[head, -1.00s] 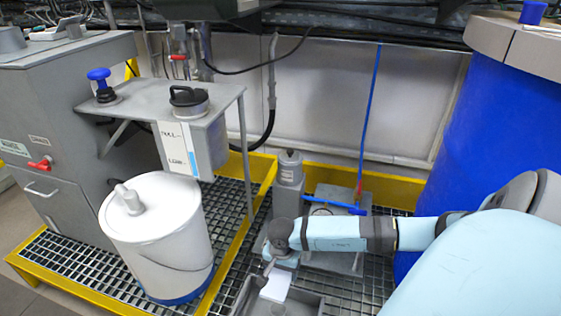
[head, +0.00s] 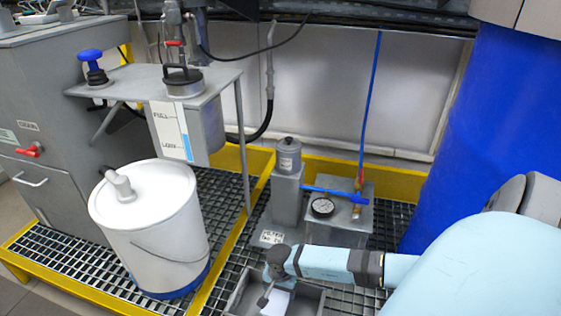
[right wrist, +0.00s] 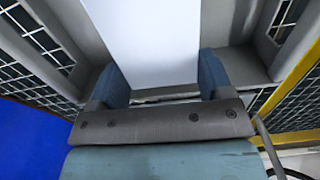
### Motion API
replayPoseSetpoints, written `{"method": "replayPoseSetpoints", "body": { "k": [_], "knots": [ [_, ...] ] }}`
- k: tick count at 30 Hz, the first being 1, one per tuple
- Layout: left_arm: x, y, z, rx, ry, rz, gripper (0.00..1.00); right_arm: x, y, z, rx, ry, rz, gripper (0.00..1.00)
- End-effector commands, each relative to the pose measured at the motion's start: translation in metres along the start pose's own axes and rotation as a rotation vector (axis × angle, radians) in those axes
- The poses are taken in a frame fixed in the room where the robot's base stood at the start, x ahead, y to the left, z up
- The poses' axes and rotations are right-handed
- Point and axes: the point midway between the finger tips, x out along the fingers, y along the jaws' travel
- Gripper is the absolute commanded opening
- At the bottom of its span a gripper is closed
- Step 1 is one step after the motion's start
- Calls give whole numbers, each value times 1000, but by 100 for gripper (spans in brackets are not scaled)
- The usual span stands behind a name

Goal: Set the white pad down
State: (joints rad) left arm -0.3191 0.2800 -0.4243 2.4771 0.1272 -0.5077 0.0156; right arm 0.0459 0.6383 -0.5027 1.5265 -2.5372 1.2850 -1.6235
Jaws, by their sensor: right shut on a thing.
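The white pad (head: 276,301) is at the bottom of the head view, partly hidden by my right gripper (head: 275,284). It also shows in the right wrist view (right wrist: 155,40), running away from between the two blue fingers. My right gripper (right wrist: 163,78) is shut on the pad. The pad is in or just above a grey open tray (head: 312,297); I cannot tell whether it touches the tray floor. My left gripper is not in view.
A small label plate (head: 271,238) lies behind the tray. A pressure gauge (head: 322,207) and blue-handled valve (head: 335,193) stand behind my arm. A white bucket (head: 150,225) is at left, and a big blue drum (head: 480,130) at right.

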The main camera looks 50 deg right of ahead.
Motion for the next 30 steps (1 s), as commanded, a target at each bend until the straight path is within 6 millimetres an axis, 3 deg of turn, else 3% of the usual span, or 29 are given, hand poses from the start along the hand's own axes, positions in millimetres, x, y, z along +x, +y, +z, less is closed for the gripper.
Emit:
{"method": "replayPoseSetpoints", "body": {
  "k": [13, 14, 17, 26, 30],
  "knots": [
    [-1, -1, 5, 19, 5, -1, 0, 8, 0, -1, -1, 1, 1, 47],
    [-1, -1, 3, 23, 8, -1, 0, 7, 0, -1, -1, 1, 1, 78],
    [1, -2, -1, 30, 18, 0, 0, 6, 0, -1, -1, 1, 1, 99],
    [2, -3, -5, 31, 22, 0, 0, 4, 0, 0, 0, 0, 0, 99],
    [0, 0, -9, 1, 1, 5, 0, -13, 0, -1, -1, 2, -2, 99]
  ]
}}
